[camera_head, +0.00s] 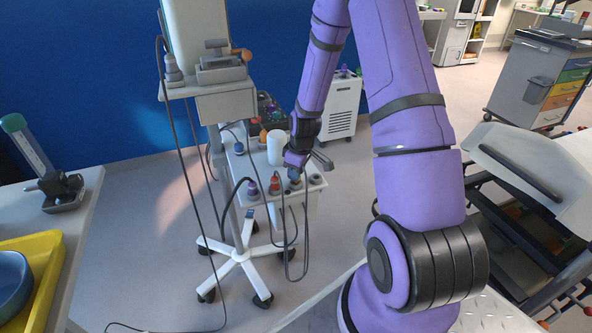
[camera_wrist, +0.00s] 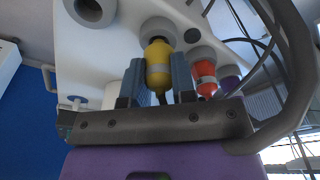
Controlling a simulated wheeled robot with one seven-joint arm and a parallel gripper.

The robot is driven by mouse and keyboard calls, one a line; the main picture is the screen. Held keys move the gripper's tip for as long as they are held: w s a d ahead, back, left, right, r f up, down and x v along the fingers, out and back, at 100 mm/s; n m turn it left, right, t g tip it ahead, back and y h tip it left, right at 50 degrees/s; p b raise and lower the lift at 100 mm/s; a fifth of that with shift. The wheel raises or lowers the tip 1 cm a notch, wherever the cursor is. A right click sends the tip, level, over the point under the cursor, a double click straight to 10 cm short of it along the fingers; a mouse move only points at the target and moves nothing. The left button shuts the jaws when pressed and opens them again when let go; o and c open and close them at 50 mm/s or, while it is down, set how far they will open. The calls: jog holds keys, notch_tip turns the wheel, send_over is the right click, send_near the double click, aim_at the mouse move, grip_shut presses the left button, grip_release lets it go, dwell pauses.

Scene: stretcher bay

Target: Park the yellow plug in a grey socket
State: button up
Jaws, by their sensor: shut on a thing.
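My gripper (camera_head: 294,176) is at the front edge of the cart's white shelf in the head view. In the wrist view my gripper (camera_wrist: 158,62) has its two blue-grey fingers shut on the yellow plug (camera_wrist: 157,72), one on each side. The plug's far end overlaps a grey socket (camera_wrist: 160,29) in the shelf; I cannot tell whether it is fully seated. The yellow plug is hidden by my gripper in the head view. An empty grey socket (camera_wrist: 93,8) shows to the left in the wrist view, and an empty one (camera_head: 317,180) to the right in the head view.
A red plug (camera_head: 275,184) and a purple plug (camera_head: 253,189) stand in the same row. Dark cables hang below the shelf (camera_head: 240,165). A white cylinder (camera_head: 276,147) stands behind. The stretcher (camera_head: 535,165) is at right, a table with a yellow tray (camera_head: 48,262) at left.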

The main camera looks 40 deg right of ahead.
jog(key=shift+f, duration=0.5)
jog(key=o, duration=1)
jog(key=s+a+r+m+t, duration=0.1)
jog(key=s+a+r, duration=0.15)
jog(key=r, duration=0.75)
jog(key=s+a+r+m+h, duration=0.15)
jog(key=s+r, duration=0.25)
jog(key=r, duration=0.6)
jog(key=s+a+r+t, duration=0.1)
jog(key=s+a+r, duration=0.2)
jog(key=r, duration=0.7)
jog(key=s+a+r+m, duration=0.1)
jog(key=s+a+r, duration=0.1)
jog(key=s, duration=0.3)
jog(key=s+a+r+m+t, duration=0.1)
jog(key=s+a+r, duration=0.1)
jog(key=s+r, duration=0.2)
jog(key=s+a+r+m, duration=0.1)
jog(key=s+r, duration=0.3)
jog(key=s, duration=0.4)
jog(key=shift+a+t+y, duration=0.3)
jog(key=shift+a+y, duration=0.05)
jog(key=shift+a, duration=0.2)
